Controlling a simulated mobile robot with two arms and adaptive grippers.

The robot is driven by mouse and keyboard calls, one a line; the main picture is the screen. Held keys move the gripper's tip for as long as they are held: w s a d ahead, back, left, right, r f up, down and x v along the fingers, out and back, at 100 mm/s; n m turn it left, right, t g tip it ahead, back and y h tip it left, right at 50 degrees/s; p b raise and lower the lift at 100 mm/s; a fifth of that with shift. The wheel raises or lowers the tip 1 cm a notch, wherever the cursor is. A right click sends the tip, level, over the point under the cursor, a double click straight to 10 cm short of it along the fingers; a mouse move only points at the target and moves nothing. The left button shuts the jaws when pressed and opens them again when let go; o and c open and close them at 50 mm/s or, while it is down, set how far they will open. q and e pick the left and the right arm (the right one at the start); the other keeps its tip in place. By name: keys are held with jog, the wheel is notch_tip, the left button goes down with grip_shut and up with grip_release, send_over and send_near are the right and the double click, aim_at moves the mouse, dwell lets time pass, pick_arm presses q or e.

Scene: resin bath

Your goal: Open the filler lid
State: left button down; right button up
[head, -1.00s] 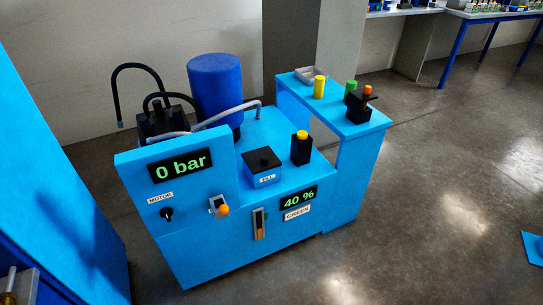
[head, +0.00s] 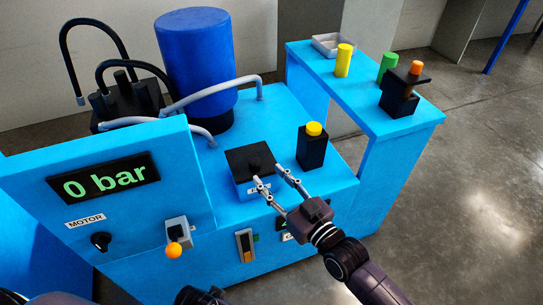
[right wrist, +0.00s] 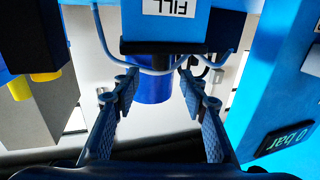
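The filler lid (head: 249,159) is a black square plate with a round knob, lying shut and flat on the blue filler box (head: 246,188) on top of the machine. In the right wrist view the box's FILL label (right wrist: 169,7) shows upside down at the top, with the lid's dark edge (right wrist: 172,47) below it. My right gripper (head: 268,177) is open and empty, its fingertips at the front of the box, close to the lid's front edge. In the right wrist view its fingers (right wrist: 158,80) stand apart. My left gripper's fingers are out of sight.
A black block with a yellow cap (head: 312,147) stands right of the lid. A grey hose (head: 215,93) arches behind it by the blue tank (head: 197,65). The display panel (head: 104,181) rises at the left, reading 0 bar. A side shelf (head: 350,105) holds coloured cylinders and a tray.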

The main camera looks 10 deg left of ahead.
aim_at(258, 165)
jog(key=shift+w+a+r, duration=0.1)
jog(key=shift+w+a, duration=0.15)
jog(key=shift+a, duration=0.15)
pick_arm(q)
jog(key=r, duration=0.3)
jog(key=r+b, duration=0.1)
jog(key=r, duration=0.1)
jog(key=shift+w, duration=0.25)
pick_arm(e)
jog(key=x, duration=0.6)
jog(key=shift+w+a, duration=0.15)
jog(key=shift+a, duration=0.1)
jog(key=shift+c, duration=0.5)
grip_shut()
